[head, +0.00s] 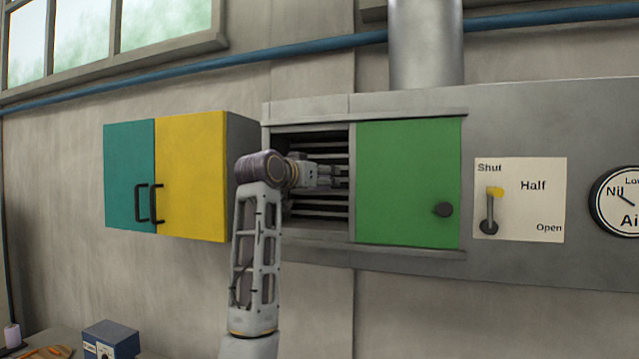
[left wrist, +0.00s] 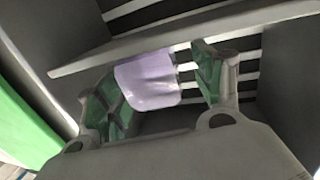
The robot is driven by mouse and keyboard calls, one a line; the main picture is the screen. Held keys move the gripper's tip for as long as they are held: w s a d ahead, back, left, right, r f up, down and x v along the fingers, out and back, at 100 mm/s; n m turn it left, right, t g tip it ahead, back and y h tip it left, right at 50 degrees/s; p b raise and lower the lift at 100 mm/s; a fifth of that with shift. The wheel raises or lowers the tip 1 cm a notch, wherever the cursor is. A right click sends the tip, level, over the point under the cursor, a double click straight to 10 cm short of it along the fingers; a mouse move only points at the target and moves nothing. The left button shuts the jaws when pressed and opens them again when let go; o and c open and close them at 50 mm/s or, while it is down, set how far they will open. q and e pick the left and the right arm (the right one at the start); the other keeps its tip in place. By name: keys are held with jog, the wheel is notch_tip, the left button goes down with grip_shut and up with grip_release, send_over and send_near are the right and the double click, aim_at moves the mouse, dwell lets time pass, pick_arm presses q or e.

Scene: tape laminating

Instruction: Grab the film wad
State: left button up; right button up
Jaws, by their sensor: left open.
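The film wad is a pale lilac, smooth-looking piece (left wrist: 150,82) in the left wrist view, set against the light slats inside the vent opening. My left gripper (head: 330,175) reaches into the dark slatted opening beside the green door in the head view. In the left wrist view its two green-padded fingers (left wrist: 153,72) are open, one on each side of the wad. The wad lies between them in the picture; a gap shows at the right finger, and I cannot tell whether the left one touches. I cannot make out the wad in the head view. My right gripper is not in view.
The slatted opening (head: 318,215) has a frame around it and a green sliding door (head: 405,185) at its right. A teal and yellow cabinet (head: 190,180) hangs at the left. A lever (head: 490,210) on a Shut/Half/Open plate and a dial (head: 620,200) are at the right.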

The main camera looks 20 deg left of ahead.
pick_arm(q)
jog(key=c, duration=0.8)
jog(key=shift+s+r, duration=0.1)
jog(key=shift+r, duration=0.1)
jog(key=shift+s+r+b, duration=0.1)
jog(key=shift+r+b, duration=0.05)
jog(key=shift+b, duration=0.3)
jog(key=shift+r+b, duration=0.6)
jog(key=shift+r, duration=2.6)
jog(key=shift+s+f+b, duration=0.1)
jog(key=shift+s+b, duration=0.25)
jog(key=shift+s, duration=0.45)
jog(key=shift+s+d+f+b+v, duration=0.15)
jog(key=shift+d+b+v, duration=0.6)
jog(key=shift+v, duration=2.2)
jog(key=shift+s+d+f+b+v, duration=0.25)
jog(key=shift+b+v, duration=0.85)
jog(key=shift+v, duration=1.85)
jog(key=shift+d+b+v, duration=0.7)
jog(key=shift+b+v, duration=0.2)
jog(key=shift+v, duration=2.1)
